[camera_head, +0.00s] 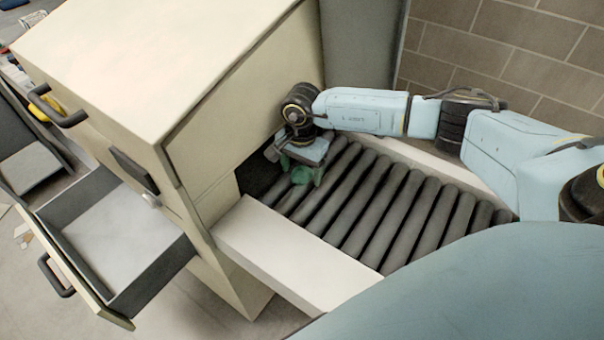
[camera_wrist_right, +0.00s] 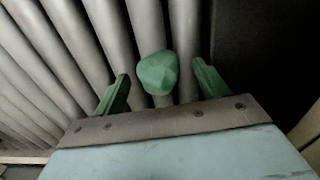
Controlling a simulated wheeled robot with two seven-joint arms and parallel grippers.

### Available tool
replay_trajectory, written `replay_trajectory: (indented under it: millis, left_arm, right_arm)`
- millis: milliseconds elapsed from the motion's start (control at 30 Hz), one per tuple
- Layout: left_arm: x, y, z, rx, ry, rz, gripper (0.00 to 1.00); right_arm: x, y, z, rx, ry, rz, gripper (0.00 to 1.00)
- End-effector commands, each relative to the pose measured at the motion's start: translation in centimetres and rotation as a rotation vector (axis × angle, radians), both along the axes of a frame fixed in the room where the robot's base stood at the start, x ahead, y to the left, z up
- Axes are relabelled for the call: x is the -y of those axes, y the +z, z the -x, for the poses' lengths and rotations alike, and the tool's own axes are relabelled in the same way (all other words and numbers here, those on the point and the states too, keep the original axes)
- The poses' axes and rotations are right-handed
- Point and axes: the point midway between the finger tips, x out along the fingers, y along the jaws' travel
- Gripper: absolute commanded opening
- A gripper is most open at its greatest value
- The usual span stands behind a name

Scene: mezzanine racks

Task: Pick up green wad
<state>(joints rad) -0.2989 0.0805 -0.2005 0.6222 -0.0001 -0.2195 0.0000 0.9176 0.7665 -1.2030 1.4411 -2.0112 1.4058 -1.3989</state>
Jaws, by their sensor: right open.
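The green wad (camera_head: 301,175) is a small faceted lump on the roller conveyor, near its far left end beside the cabinet. In the right wrist view the wad (camera_wrist_right: 158,73) lies between and slightly beyond the two green fingertips. My right gripper (camera_head: 297,168) is over it, pointing down. In the wrist view my right gripper (camera_wrist_right: 157,85) is open, with a gap on each side of the wad. The wad's underside is hidden. My left gripper is not in view.
The conveyor's dark rollers (camera_head: 400,215) are otherwise bare. A cream cabinet (camera_head: 150,60) stands close on the left, with an open, empty-looking drawer (camera_head: 120,235). A white side rail (camera_head: 290,250) edges the conveyor. A brick wall (camera_head: 510,55) is behind.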

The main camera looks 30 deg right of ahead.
Motion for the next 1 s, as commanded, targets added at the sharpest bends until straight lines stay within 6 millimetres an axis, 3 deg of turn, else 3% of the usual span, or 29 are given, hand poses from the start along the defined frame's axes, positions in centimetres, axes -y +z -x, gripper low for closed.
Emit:
replay_trajectory:
  millis: [67,433,833,1000]
  left_arm:
    - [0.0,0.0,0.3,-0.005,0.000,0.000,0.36]
    - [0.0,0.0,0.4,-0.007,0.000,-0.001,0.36]
    - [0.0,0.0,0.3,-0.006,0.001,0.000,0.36]
    - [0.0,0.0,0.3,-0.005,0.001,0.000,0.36]
  right_arm:
    - [0.0,0.0,0.0,0.000,0.000,0.000,0.74]
    - [0.0,0.0,0.0,-0.001,0.000,0.000,0.27]
    - [0.0,0.2,0.0,0.000,-0.001,0.000,0.24]
    - [0.1,2.2,-0.1,0.003,-0.001,0.000,0.24]
